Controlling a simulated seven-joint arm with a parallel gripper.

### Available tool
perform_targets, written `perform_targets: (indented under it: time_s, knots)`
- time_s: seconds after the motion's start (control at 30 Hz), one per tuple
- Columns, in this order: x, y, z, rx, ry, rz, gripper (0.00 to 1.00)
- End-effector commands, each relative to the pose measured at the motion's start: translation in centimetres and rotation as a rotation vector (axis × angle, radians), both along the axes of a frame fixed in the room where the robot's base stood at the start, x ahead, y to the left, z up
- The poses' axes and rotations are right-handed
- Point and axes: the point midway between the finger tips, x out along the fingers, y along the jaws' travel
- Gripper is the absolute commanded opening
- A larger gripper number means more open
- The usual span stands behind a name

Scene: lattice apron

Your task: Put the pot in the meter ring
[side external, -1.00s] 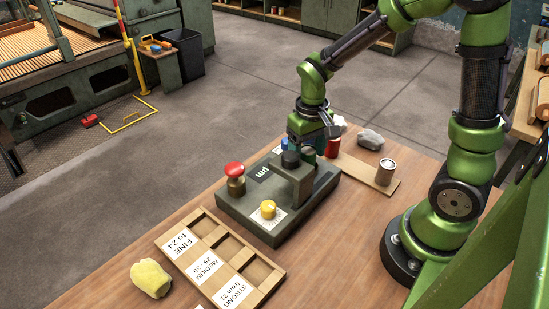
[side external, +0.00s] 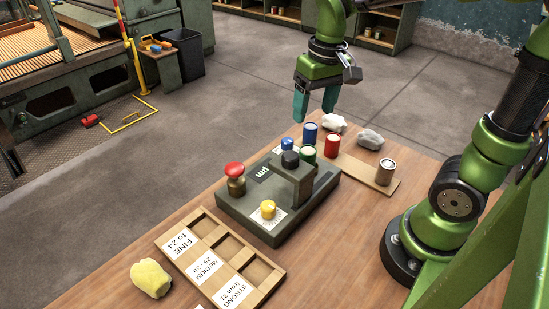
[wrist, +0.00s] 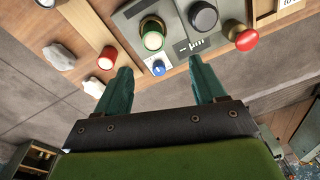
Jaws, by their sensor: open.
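A green pot (side external: 308,155) with a pale top stands upright on the grey meter (side external: 248,202), behind its post with the black knob (side external: 290,160). My gripper (side external: 315,116) is open and empty, raised above the far end of the table and apart from the pot. In the wrist view its teal fingers (wrist: 160,66) are spread, with the meter's small blue knob (wrist: 158,68) showing between them.
A blue pot (side external: 310,134), a red pot (side external: 331,146) and a brown pot (side external: 386,173) stand right of the meter, near two pale lumps (side external: 334,123). A red button (side external: 235,172), labelled wooden tray (side external: 205,226) and yellow sponge-like lump (side external: 151,278) are to the left.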

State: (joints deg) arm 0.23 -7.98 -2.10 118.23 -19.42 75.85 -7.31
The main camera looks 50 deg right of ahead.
Motion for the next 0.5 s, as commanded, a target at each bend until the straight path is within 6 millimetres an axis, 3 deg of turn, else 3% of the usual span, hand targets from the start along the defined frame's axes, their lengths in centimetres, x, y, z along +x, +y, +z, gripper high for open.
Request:
perform_targets:
  time_s: [0.1, 0.3, 0.5]
  knots:
    - [-2.3, 1.4, 1.5, 0.048, -0.16, -0.006, 0.7]
    - [-5.5, 3.2, 2.6, 0.125, -0.402, -0.032, 0.7]
    - [-6.8, 3.9, 2.8, 0.163, -0.519, -0.052, 0.7]
